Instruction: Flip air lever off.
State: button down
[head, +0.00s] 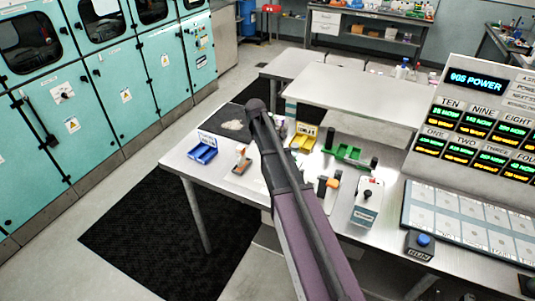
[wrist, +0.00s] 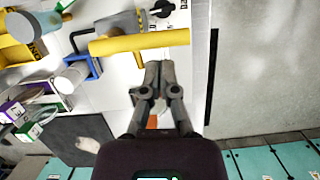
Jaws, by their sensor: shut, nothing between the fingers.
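A yellow bar-shaped lever handle (wrist: 140,42) lies across the wrist view, just beyond my fingertips. It is joined to a grey bracket, and no readable label shows on it. My gripper (wrist: 158,68) is shut and empty, its tips close beside the bar's lower edge; I cannot tell whether they touch it. In the head view my arm hides the gripper. An orange-handled black fitting (head: 333,182) shows just right of the arm; it may be the same lever, but I cannot be sure.
A control box with a black knob (head: 367,194) stands right of the arm. A RUN button box (head: 420,244) is front right. Bare floor (wrist: 265,80) lies beyond the table edge.

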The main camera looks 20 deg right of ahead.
jog(key=w+a+r+p, duration=0.2)
jog(key=r+p, duration=0.3)
jog(key=w+a+r+p, duration=0.2)
jog(key=r+p, duration=0.3)
jog(key=shift+r, duration=0.2)
dwell(0.5)
dwell(0.5)
jog(key=s+a+f+m+b, duration=0.1)
jog(key=s+f+m+b, duration=0.1)
jog(key=s+f+b, duration=0.3)
jog(key=s+a+f+m+t+y+b, duration=0.1)
jog(key=s+f+m+b, duration=0.2)
jog(key=s, duration=0.9)
jog(key=s+a+f+m+t+b, duration=0.1)
jog(key=s+f+m+b, duration=0.2)
jog(key=s+f+b, duration=0.4)
jog(key=shift+s+a+f+y, duration=0.4)
jog(key=shift+s+f, duration=0.3)
